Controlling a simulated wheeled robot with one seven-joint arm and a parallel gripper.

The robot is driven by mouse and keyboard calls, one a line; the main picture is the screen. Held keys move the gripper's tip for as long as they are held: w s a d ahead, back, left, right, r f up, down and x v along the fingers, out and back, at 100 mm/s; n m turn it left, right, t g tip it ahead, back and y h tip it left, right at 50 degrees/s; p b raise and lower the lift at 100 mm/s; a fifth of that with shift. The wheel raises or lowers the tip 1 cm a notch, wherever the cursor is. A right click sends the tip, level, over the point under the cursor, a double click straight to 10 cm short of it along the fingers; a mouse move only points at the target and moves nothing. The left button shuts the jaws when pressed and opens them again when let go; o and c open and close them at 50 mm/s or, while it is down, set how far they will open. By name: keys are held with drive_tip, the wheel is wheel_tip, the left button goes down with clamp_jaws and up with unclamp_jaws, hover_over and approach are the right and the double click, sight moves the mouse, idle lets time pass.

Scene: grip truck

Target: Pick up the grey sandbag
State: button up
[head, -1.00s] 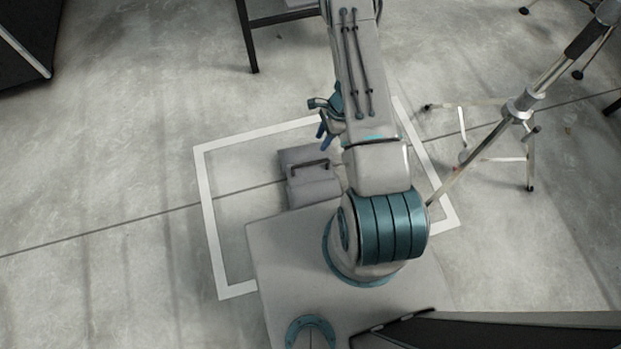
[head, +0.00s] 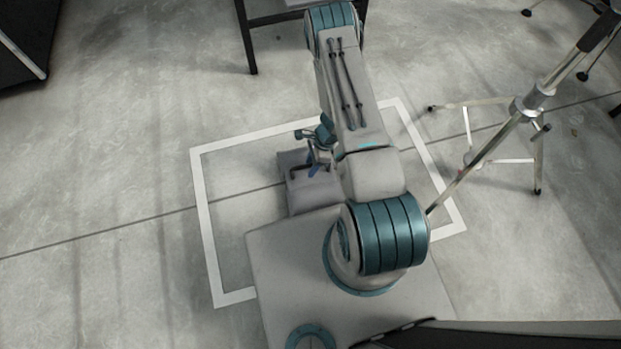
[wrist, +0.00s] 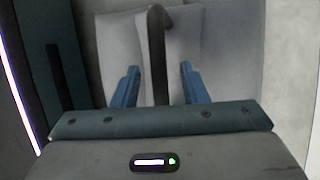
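The grey sandbag (head: 313,196) lies on the floor inside a white taped outline, just ahead of my base, with a dark strap handle on top. My gripper (head: 314,170) is down at the handle, partly hidden by my arm in the head view. In the wrist view the two blue fingers of my gripper (wrist: 158,84) are apart, with the dark handle (wrist: 158,50) standing between them. Gaps show on both sides of the handle. The grey sandbag (wrist: 215,60) fills the wrist view behind the fingers.
A light stand with silver legs (head: 481,155) stands at the right, one leg reaching close to my arm's base. A dark-legged table (head: 250,45) is at the top, and a black case (head: 22,45) at the upper left. The floor at left is clear.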

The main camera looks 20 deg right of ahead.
drive_tip(key=shift+x, duration=1.15)
drive_tip(key=shift+f+b, duration=0.25)
drive_tip(key=shift+b, duration=0.2)
clamp_jaws()
drive_tip(key=shift+w, duration=0.1)
idle(0.4)
drive_tip(key=shift+w+r, duration=0.1)
drive_tip(key=shift+w, duration=0.05)
